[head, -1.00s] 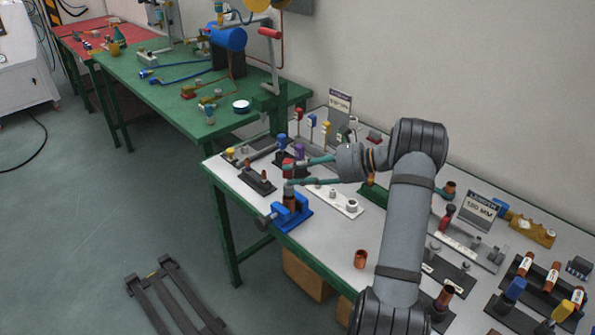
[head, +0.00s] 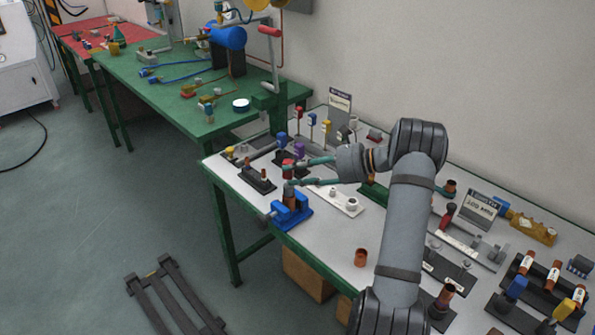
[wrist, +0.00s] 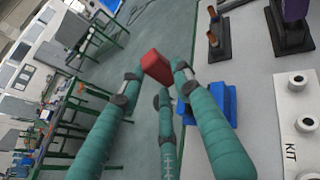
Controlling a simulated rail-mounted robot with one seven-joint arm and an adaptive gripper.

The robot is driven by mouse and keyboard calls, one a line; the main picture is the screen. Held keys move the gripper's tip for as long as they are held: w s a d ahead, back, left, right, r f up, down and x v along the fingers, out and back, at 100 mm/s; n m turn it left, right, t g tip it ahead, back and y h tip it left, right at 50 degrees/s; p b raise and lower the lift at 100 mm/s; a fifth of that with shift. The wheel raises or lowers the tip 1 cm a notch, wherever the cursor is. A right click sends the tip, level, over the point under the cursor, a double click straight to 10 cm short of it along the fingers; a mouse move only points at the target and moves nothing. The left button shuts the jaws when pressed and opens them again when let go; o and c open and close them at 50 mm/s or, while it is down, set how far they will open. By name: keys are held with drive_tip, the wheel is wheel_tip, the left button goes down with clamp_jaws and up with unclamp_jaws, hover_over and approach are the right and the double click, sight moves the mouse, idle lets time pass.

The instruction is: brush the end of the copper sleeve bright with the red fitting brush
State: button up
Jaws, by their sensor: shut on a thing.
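My gripper (head: 288,173) is above the blue vise (head: 291,215) near the table's front left corner. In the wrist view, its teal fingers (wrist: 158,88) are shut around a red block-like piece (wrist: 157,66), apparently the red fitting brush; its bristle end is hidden. The copper sleeve (head: 290,200) appears to stand upright in the vise, just under the fingertips. The fingers hide its top, so I cannot tell whether the brush touches it. The blue vise also shows in the wrist view (wrist: 222,100), partly behind a finger.
A black stand with copper pieces (head: 257,178) is left of the vise. A white kit plate (head: 343,201) lies to its right. A loose copper cup (head: 361,257) stands near the front edge. Coloured tools stand behind, along the sign (head: 340,101).

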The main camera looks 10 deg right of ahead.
wheel_tip(320, 180, down, 3)
drive_tip(key=shift+b, duration=1.05)
drive_tip(key=shift+r, duration=0.1)
drive_tip(key=shift+w+d+n+g+y+p, duration=0.15)
drive_tip(key=shift+n+g+y+p, duration=0.15)
drive_tip(key=shift+n+g+p, duration=0.35)
drive_tip(key=shift+w+d+n+g+y+p, duration=0.15)
drive_tip(key=shift+n+g+y+p, duration=0.15)
drive_tip(key=shift+n+g, duration=0.4)
drive_tip(key=shift+a+g, duration=0.1)
drive_tip(key=shift+g, duration=0.25)
drive_tip(key=shift+s+a+m+t, duration=0.15)
drive_tip(key=shift+m+t, duration=0.3)
drive_tip(key=shift+t, duration=0.25)
